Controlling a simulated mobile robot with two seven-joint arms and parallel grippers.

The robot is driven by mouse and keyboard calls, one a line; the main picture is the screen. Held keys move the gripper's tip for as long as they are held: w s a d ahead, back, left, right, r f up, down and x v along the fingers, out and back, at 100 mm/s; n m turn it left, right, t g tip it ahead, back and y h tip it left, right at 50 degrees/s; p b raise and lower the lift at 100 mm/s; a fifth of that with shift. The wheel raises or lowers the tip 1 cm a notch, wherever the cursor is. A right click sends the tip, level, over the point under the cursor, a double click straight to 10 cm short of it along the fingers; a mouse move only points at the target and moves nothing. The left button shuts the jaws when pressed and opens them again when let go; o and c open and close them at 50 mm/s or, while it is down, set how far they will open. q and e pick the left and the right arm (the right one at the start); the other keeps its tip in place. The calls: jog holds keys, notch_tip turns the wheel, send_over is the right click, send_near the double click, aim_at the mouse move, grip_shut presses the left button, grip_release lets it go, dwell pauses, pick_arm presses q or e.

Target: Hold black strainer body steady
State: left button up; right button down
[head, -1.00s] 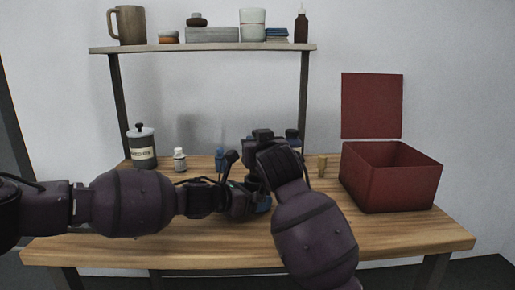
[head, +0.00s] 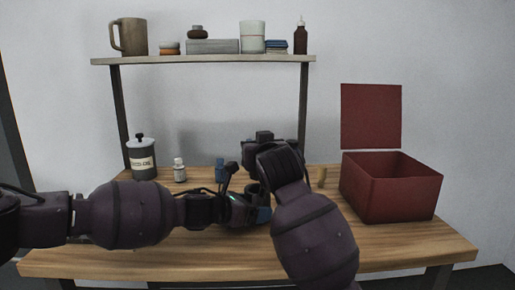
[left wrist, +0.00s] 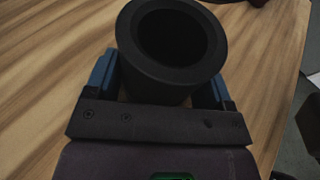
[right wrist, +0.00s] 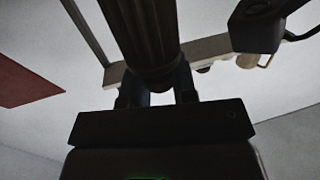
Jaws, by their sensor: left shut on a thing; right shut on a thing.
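The black strainer body (left wrist: 175,45) is a dark cylinder with a wide flared rim and an open, dark mouth. My left gripper (left wrist: 165,80) is shut on it, with a blue finger on each side. In the head view, the body's dark rim (head: 254,189) shows above my left gripper (head: 260,212), over the table. My right gripper (right wrist: 160,85) is shut on a dark ridged cylindrical part (right wrist: 150,40). In the head view my right wrist hides most of that gripper and its part.
A red open box (head: 390,195) stands at the right of the wooden table (head: 200,255). A labelled canister (head: 142,160), a small white bottle (head: 180,172), a blue item (head: 219,171) and a tan peg (head: 322,177) stand along the back. A shelf (head: 200,59) is behind.

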jog(key=shift+r, duration=0.1)
jog(key=shift+r, duration=1.4)
pick_arm(q)
jog(key=o, duration=0.7)
jog(key=shift+o, duration=0.2)
jog(key=shift+a, duration=0.1)
